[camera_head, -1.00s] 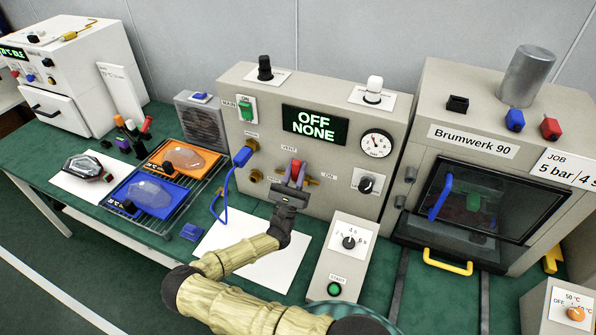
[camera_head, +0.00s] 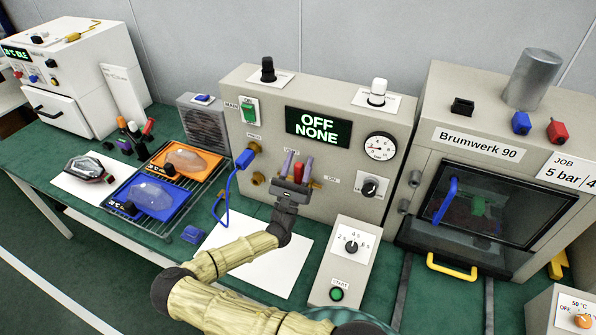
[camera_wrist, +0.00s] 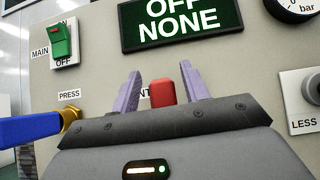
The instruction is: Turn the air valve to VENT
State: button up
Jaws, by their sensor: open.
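The air valve's red handle (camera_head: 298,171) is on the front of the grey control box, under the partly hidden VENT label and left of the ON label (camera_head: 332,178). In the wrist view the red handle (camera_wrist: 163,84) stands upright between my fingers, and a few letters of VENT show beside it. My gripper (camera_head: 298,162) is open, with one purple finger on each side of the handle and visible gaps between. The wrist view also shows my gripper (camera_wrist: 163,82). The valve's base is hidden behind my gripper.
The box display (camera_head: 318,127) reads OFF NONE. A blue plug and hose (camera_head: 244,158) sit close left of my gripper. A start box (camera_head: 345,260) stands at front right, and the Brumwerk chamber (camera_head: 480,160) farther right. White paper (camera_head: 258,262) lies beneath my arm.

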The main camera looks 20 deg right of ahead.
jog(key=shift+h, duration=0.4)
jog(key=r, duration=0.7)
jog(key=shift+s+a, duration=0.2)
jog(key=shift+s, duration=0.2)
jog(key=shift+d+r, duration=0.15)
jog(key=shift+d, duration=0.05)
jog(key=shift+w+a, duration=0.2)
jog(key=shift+a, duration=0.05)
jog(key=shift+d, duration=0.1)
jog(key=shift+s+a+f+b, duration=0.15)
jog(key=shift+a+f+b, duration=0.15)
jog(key=shift+f, duration=0.25)
jog(key=b+v, duration=0.6)
jog(key=v, duration=1.3)
jog(key=shift+r+p, duration=0.2)
jog(key=shift+p, duration=0.25)
